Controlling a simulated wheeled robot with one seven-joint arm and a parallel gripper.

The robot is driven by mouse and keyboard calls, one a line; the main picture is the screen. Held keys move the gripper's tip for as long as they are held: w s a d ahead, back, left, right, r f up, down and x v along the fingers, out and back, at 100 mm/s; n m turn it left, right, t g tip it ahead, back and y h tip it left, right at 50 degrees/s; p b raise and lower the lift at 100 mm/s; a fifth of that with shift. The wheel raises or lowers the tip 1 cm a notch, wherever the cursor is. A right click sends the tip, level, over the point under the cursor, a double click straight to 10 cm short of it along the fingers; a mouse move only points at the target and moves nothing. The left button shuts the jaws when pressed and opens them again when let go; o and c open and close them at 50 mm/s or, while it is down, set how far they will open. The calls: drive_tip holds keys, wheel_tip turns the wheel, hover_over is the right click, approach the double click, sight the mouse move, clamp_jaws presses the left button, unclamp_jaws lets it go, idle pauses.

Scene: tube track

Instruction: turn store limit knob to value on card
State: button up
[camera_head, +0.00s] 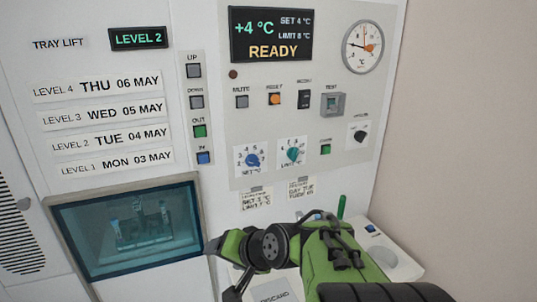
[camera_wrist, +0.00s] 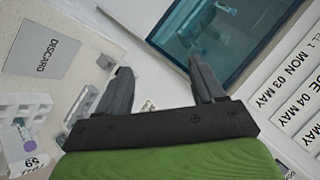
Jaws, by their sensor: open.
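The teal limit knob (camera_head: 292,154) sits low on the control panel, right of the blue set knob (camera_head: 253,160). Its exact pointer reading is too small to tell. The display (camera_head: 271,34) reads +4 °C, SET 4 °C, LIMIT 8 °C and READY. A card (camera_head: 256,199) below the knobs appears to read SET 3 °C, LIMIT 7 °C, though the print is blurred. A second card (camera_head: 301,190) hangs beside it, with small text. My gripper (camera_wrist: 160,76) is open and empty, below the panel and apart from the knobs. The wrist view shows neither knob.
A glass window (camera_head: 130,228) is at lower left, beside my gripper. Buttons (camera_head: 196,115) and a dark knob (camera_head: 361,133) are also on the panel. A counter with a DISCARD area (camera_wrist: 45,57) and a small rack (camera_wrist: 25,107) lies below. Space before the knobs looks clear.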

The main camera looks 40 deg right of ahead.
drive_tip(key=w+d+r+m+t+h+p, duration=0.2)
drive_tip(key=d+r+m+t, duration=0.2)
drive_tip(key=d+m, duration=0.55)
drive_tip(key=m+t+h, duration=0.4)
drive_tip(key=m+h, duration=0.1)
drive_tip(key=m, duration=0.2)
approach(296, 156)
drive_tip(key=p+x, duration=0.4)
drive_tip(key=x, duration=0.4)
drive_tip(key=shift+r, duration=0.1)
drive_tip(key=shift+w, duration=0.2)
drive_tip(key=shift+c, duration=0.5)
drive_tip(key=shift+n, duration=0.25)
drive_tip(key=c, duration=1)
